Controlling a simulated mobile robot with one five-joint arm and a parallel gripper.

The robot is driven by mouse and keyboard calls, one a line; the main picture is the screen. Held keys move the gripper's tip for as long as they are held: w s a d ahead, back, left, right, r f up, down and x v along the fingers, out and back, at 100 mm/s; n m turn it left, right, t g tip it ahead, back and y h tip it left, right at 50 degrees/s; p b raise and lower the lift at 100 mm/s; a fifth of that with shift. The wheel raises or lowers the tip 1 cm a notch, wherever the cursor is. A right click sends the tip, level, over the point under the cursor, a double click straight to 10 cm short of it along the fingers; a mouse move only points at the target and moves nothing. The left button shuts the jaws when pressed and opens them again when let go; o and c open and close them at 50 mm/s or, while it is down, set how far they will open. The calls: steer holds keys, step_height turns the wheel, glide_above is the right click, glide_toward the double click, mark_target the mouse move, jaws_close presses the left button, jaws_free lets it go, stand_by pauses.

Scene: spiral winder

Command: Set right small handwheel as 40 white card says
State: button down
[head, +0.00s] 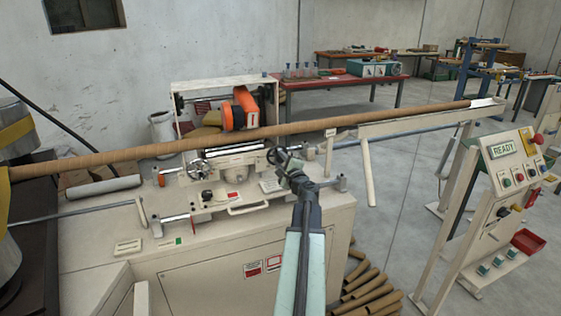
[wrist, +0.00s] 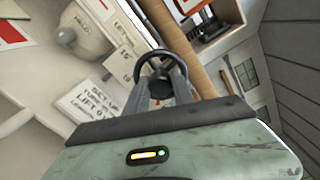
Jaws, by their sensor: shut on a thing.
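The right small handwheel (head: 272,157) is dark and sits on the right front of the cream winder carriage. My gripper (head: 284,161) is at it, with its jaws shut on the dark wheel. In the wrist view the dark ring of the wheel (wrist: 163,66) shows between and just beyond my fingertips (wrist: 161,88). A small white card (wrist: 118,67) stands beside the wheel; its marks are too small to read surely. My fingers hide part of the wheel.
A long brown tube (head: 400,117) crosses just behind the wheel. A left handwheel (head: 198,169) and an orange winding head (head: 241,108) are on the machine. A control stand (head: 508,165) reading "READY" is at right. Brown tubes (head: 365,285) lie on the floor.

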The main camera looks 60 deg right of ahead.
steer(key=shift+w+n, duration=0.1)
steer(key=shift+n, duration=0.9)
steer(key=c, duration=1.1)
jaws_free()
steer(key=v, duration=0.7)
steer(key=shift+s+a, duration=0.25)
steer(key=shift+a, duration=0.05)
